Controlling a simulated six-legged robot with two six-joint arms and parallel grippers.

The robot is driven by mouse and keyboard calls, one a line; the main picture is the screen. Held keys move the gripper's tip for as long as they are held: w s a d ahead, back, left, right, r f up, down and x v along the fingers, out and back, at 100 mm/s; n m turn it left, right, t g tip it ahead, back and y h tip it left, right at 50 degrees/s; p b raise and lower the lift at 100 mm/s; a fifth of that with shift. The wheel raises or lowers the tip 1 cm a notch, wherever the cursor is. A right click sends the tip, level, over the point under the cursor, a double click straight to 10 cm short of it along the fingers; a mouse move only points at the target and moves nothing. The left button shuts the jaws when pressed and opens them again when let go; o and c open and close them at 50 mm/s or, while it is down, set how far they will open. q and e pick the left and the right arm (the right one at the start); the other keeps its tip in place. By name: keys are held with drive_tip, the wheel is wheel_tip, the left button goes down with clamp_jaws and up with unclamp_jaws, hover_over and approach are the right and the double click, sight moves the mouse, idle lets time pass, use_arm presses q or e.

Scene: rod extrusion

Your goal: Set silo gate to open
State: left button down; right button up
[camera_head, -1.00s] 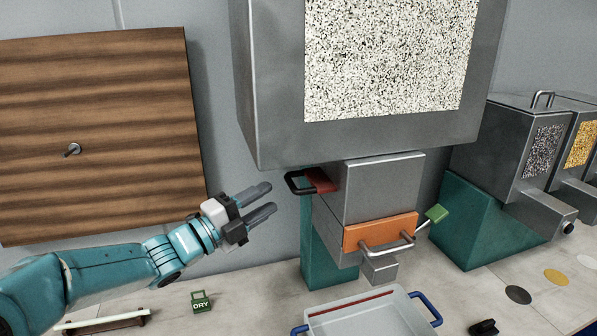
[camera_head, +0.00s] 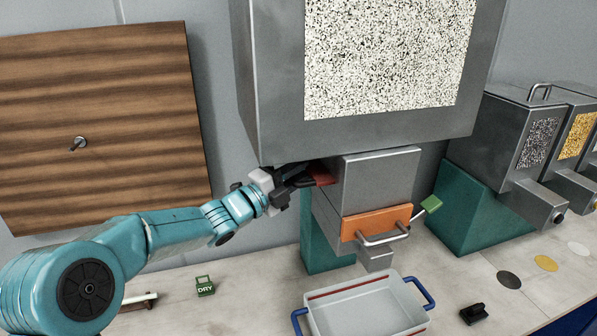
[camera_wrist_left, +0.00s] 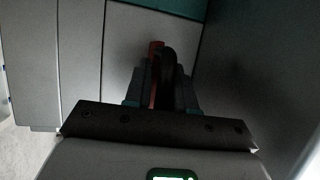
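The big grey silo (camera_head: 370,137) has a speckled window (camera_head: 390,55). Under it sits a red gate plate (camera_head: 320,174) at the left of the outlet block (camera_head: 375,180). My left gripper (camera_head: 300,176) is at the plate's dark handle, below the silo's lower left edge. In the left wrist view, the dark handle (camera_wrist_left: 168,72) and the red plate (camera_wrist_left: 155,72) show between the fingers of my left gripper (camera_wrist_left: 165,90). I cannot tell whether the fingers press on the handle. My right gripper is not in view.
An orange drawer front (camera_head: 375,222) with a metal handle and a green tab (camera_head: 431,204) are beside the gate. A grey tray (camera_head: 360,283) with blue handles stands below. A green DRY tag (camera_head: 205,286) lies on the table. Smaller silos (camera_head: 525,140) stand at right.

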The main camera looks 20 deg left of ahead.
use_arm(q)
drive_tip(key=s+a+b, duration=0.3)
drive_tip(key=s+a, duration=0.1)
drive_tip(key=a, duration=0.2)
drive_tip(key=shift+r, duration=0.2)
drive_tip(key=c, duration=1.2)
unclamp_jaws()
drive_tip(key=shift+c, duration=0.2)
drive_tip(key=shift+o, duration=0.6)
drive_tip(key=shift+s+a, duration=0.15)
drive_tip(key=shift+s, duration=0.05)
drive_tip(key=b+v, duration=0.5)
drive_tip(key=v, duration=1.1)
drive_tip(key=shift+s+b, duration=0.2)
drive_tip(key=shift+b, duration=0.15)
drive_tip(key=shift+s+a+f, duration=0.1)
drive_tip(key=shift+a, duration=0.05)
